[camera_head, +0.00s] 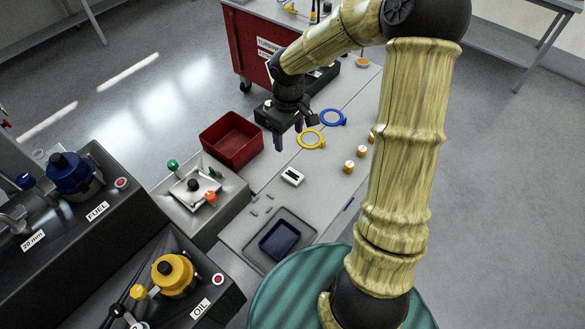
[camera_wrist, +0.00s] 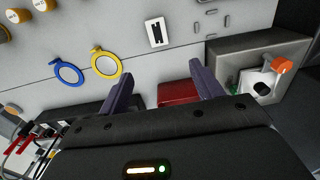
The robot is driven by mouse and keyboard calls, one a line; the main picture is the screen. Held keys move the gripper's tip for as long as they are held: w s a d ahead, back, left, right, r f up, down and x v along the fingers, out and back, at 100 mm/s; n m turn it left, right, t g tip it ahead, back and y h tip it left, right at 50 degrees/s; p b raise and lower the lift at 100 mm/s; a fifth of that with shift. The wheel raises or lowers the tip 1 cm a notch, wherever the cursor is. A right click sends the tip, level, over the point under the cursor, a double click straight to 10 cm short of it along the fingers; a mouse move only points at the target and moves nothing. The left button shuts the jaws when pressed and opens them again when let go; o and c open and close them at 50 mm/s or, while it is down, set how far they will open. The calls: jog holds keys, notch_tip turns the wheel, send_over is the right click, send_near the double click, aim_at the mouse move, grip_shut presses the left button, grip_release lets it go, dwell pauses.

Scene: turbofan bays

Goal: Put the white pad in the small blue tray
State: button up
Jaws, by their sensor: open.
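The white pad (camera_head: 292,177), a small white block with dark marks on top, lies on the grey bench. It also shows in the wrist view (camera_wrist: 156,32), near the top middle. The small blue tray (camera_head: 279,239) sits at the near end of the bench in a grey recessed holder; it is not in the wrist view. My gripper (camera_head: 289,138) is above the bench, beyond the pad in the head view. Its two fingers (camera_wrist: 163,72) are apart with nothing between them.
A red bin (camera_head: 232,140) stands left of my gripper. Blue (camera_head: 333,117) and yellow (camera_head: 311,139) rings lie to its right. Several orange-and-white caps (camera_head: 349,166) stand along the right. A grey box with a valve (camera_head: 195,186) is at left. Small grey pieces lie between pad and tray.

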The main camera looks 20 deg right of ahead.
jog(key=shift+f, duration=0.1)
jog(key=p, duration=0.1)
send_over(290, 173)
jog(key=f, duration=1.2)
jog(key=shift+s+a, duration=0.15)
jog(key=shift+s, duration=0.1)
jog(key=shift+f+p, duration=0.15)
jog(key=shift+p, duration=0.15)
jog(key=shift+w+f+p, duration=0.2)
jog(key=shift+f+p, duration=0.65)
jog(key=shift+f, duration=1.7)
jog(key=c, duration=1.1)
jog(key=shift+c, duration=0.2)
